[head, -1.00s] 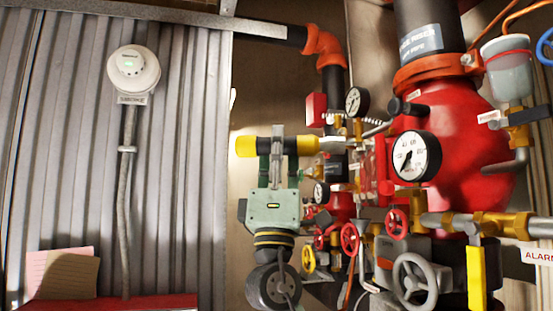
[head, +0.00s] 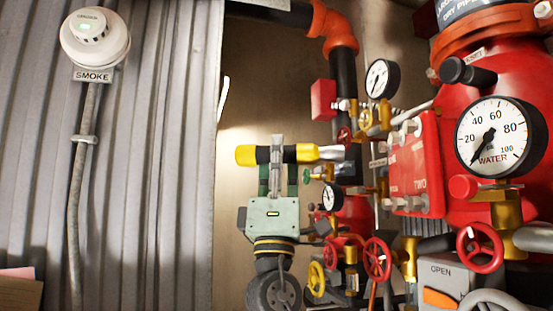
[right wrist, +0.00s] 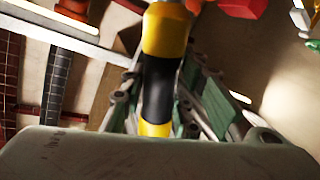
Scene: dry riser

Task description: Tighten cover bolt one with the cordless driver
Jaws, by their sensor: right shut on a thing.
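The cordless driver (head: 317,153), yellow and black with a silver nose, lies level in the head view, its nose pointing right. My right gripper (head: 277,157) is shut around its black middle. The driver also shows in the right wrist view (right wrist: 165,40), between the green fingers. The red cover (head: 413,170) is on the red valve body, right of the driver. The driver's nose appears short of the cover, with a gap in the picture. My left gripper is out of view.
A large water gauge (head: 500,137) and a smaller gauge (head: 382,79) stick out around the cover. Red handwheels (head: 377,259) and brass fittings crowd below. A smoke detector (head: 95,38) is on the corrugated wall at left. The wall behind the gripper is bare.

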